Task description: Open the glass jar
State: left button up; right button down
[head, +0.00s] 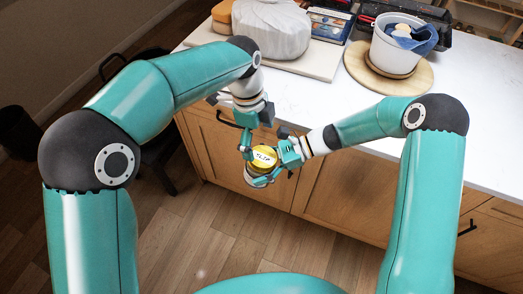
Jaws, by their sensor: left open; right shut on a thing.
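The glass jar (258,181) is small in the head view, held in the air in front of the counter, with its yellow lid (264,157) facing up and dark lettering on it. The lid appears to be on the jar. My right gripper (271,170) comes from the right and is shut on the jar; its fingers hide part of the glass. My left gripper (249,138) is open, just above and left of the lid. At this size I cannot tell whether its fingertips touch the lid.
Behind is a white countertop (321,98) over wooden cabinets (330,185). The counter's front middle is clear.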

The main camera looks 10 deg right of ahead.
aim_at(262, 156)
pick_arm(q)
jog(key=f, duration=0.6)
jog(key=shift+s+d, duration=0.25)
jog(key=shift+d, duration=0.1)
jog(key=c, duration=1.3)
jog(key=n+t, duration=0.1)
jog(key=n, duration=0.2)
jog(key=shift+s, duration=0.1)
jog(key=n+t, duration=0.1)
jog(key=n, duration=0.2)
jog(key=shift+d+n, duration=0.1)
jog(key=shift+n, duration=0.2)
jog(key=shift+r, duration=0.1)
jog(key=o, duration=1.3)
